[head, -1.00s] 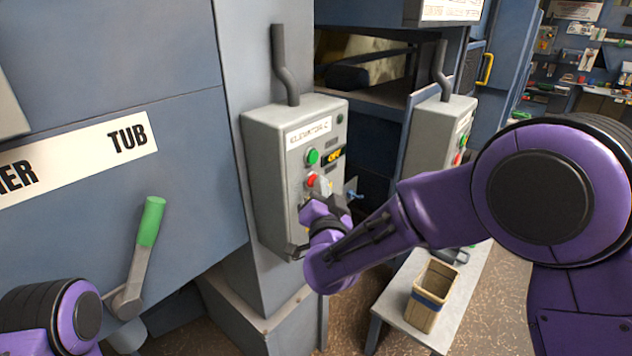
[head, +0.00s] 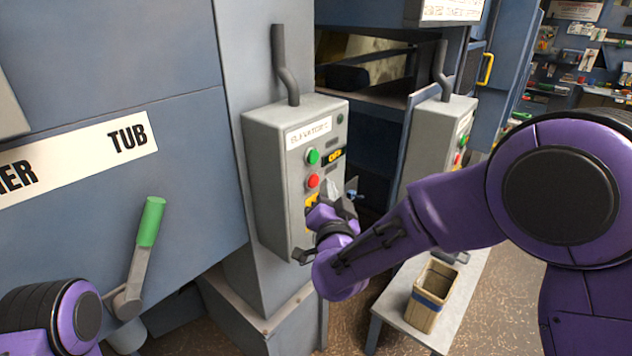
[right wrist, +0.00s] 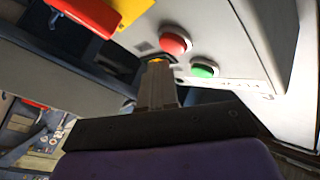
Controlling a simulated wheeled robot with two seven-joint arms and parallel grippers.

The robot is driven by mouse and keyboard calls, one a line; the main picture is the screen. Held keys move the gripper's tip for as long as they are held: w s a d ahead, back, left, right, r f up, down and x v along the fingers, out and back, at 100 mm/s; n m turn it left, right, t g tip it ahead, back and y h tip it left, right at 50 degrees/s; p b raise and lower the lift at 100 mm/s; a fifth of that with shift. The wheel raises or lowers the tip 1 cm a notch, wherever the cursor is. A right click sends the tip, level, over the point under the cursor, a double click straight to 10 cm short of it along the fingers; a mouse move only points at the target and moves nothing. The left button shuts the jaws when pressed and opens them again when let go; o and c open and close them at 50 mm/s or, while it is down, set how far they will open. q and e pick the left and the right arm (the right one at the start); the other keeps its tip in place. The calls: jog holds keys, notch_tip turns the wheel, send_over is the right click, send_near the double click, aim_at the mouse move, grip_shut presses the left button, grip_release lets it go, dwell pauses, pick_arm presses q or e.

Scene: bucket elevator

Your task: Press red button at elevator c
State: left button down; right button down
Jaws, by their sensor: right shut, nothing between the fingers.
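The grey elevator control box (head: 265,180) stands on the machine's post, its label blurred in the head view. On its face are a green button (head: 313,157) and, below it, the red button (head: 313,181), fully visible. In the right wrist view the red button (right wrist: 175,44) and green button (right wrist: 205,68) lie just beyond the fingertips. My right gripper (head: 330,190) is shut and empty, just right of and below the red button; it also shows in the right wrist view (right wrist: 158,65), apparently apart from the button. My left gripper is out of view; only part of my left arm shows.
A yellow-backed red control (right wrist: 85,12) is close to the gripper in the wrist view. A second grey box (head: 435,140) stands behind to the right. A tan bin (head: 424,312) sits on a low bench. A green-handled lever (head: 150,222) is at left.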

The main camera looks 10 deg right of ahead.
jog(key=s+d, duration=0.1)
jog(key=s, duration=0.1)
jog(key=s+d, duration=0.2)
dwell(0.3)
dwell(0.4)
jog(key=s+d+f+n+g+b, duration=0.1)
jog(key=s+d+f+g, duration=0.25)
jog(key=f, duration=0.75)
jog(key=s+d+f+g+b, duration=0.1)
jog(key=s+d+f+g, duration=0.3)
jog(key=f, duration=0.7)
jog(key=s+d+f+n+g+b, duration=0.15)
jog(key=s+f, duration=0.35)
jog(key=f, duration=0.5)
jog(key=s+d+f+g+b, duration=0.1)
jog(key=s+d+f+g, duration=0.1)
jog(key=s+f, duration=0.5)
jog(key=s+d+f+g+h+b, duration=0.1)
jog(key=s+f+g, duration=0.4)
jog(key=s, duration=1)
notch_tip(320, 180, down, 3)
jog(key=shift+d+f, duration=0.2)
jog(key=shift+d, duration=0.35)
jog(key=shift+m, duration=0.25)
